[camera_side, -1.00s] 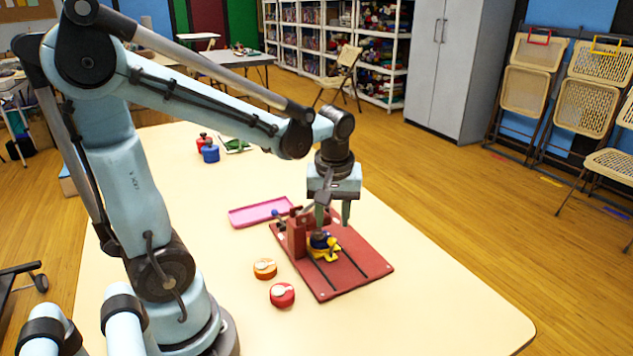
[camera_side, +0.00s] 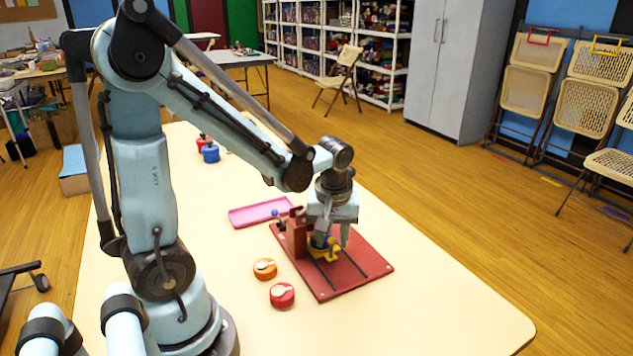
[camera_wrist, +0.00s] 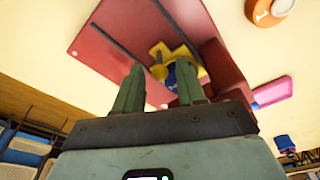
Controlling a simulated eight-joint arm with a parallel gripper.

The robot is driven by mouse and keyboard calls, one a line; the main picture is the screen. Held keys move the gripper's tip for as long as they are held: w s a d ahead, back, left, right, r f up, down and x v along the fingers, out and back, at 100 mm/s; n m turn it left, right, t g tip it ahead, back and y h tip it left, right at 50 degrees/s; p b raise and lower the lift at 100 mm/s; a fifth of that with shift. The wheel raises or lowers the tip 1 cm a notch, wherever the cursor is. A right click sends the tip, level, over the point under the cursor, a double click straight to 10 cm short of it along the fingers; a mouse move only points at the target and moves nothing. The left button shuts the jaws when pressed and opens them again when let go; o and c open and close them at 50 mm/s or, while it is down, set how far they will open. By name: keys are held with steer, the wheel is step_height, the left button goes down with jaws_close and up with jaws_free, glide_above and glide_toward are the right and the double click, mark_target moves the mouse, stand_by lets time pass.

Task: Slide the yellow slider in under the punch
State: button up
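The yellow slider (camera_side: 328,255) sits on a red base board (camera_side: 357,275) with two dark parallel grooves, close to the red upright block of the punch (camera_side: 296,236). A blue piece is on the slider; it shows better in the wrist view (camera_wrist: 171,78), beside the slider's yellow plate (camera_wrist: 183,52). My gripper (camera_side: 332,240) is low over the board at the slider. In the wrist view my gripper's (camera_wrist: 160,75) two green fingers are apart, with the slider beyond their tips. Whether a finger touches it I cannot tell. The punch's underside is hidden.
An orange round punch (camera_side: 265,268) and a red one (camera_side: 282,295) stand left of the board. A pink tray (camera_side: 258,212) lies behind it. Blue (camera_side: 210,153) and red (camera_side: 203,142) items stand farther back. The table's front right is clear.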

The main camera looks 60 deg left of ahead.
jaws_close()
steer(key=shift+a, duration=0.45)
steer(key=shift+o, duration=0.3)
jaws_free()
steer(key=shift+r, duration=3.75)
